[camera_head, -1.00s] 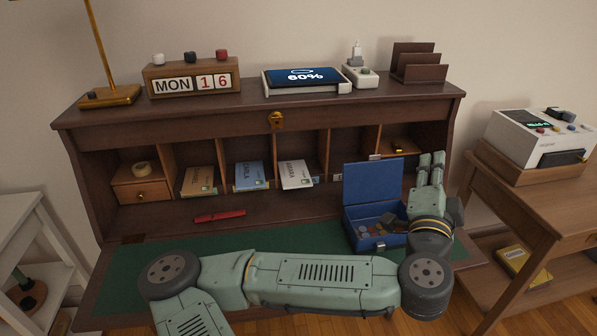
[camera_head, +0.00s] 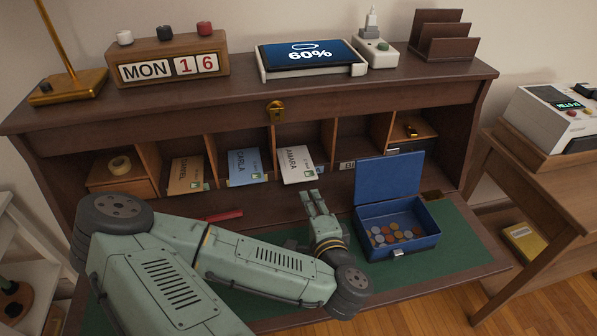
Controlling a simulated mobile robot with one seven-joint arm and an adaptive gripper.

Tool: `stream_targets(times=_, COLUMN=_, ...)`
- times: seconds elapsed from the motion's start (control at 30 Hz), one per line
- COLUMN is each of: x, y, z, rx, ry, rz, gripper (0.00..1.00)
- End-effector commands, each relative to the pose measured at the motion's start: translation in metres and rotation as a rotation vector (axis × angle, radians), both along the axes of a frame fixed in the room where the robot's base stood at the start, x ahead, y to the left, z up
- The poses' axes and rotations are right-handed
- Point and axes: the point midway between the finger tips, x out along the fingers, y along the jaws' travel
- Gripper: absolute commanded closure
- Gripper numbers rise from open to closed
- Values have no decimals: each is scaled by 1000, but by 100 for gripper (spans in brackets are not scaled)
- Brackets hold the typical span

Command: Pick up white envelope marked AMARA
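The white envelope marked AMARA (camera_head: 298,165) stands leaning in a middle pigeonhole of the desk, its lower edge toward the front. My gripper (camera_head: 313,200) is just below and in front of it, fingers pointing up toward the pigeonholes. The two fingers show a narrow gap with nothing visible between them, and they appear apart from the envelope. The blue envelope marked CARLA (camera_head: 245,163) is in the compartment to its left. A tan envelope (camera_head: 186,174) is one compartment further left.
An open blue cash box (camera_head: 428,238) with coins stands right of my gripper on the green desk mat (camera_head: 463,240). A red object (camera_head: 222,215) lies left, partly behind my arm. Wooden dividers (camera_head: 271,152) flank the envelopes. A roll of tape (camera_head: 119,165) sits on the small left drawer.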

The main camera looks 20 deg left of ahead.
Motion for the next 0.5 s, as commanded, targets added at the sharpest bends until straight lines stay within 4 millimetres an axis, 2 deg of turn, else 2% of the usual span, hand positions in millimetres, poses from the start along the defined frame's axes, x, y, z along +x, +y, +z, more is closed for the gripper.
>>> stream_targets(times=0.4, x=19, y=13, z=-12, rx=3, ry=-3, rz=-2, gripper=80)
stream_targets(times=0.5, x=32, y=22, z=-11, rx=5, ry=-2, rz=0, gripper=80)
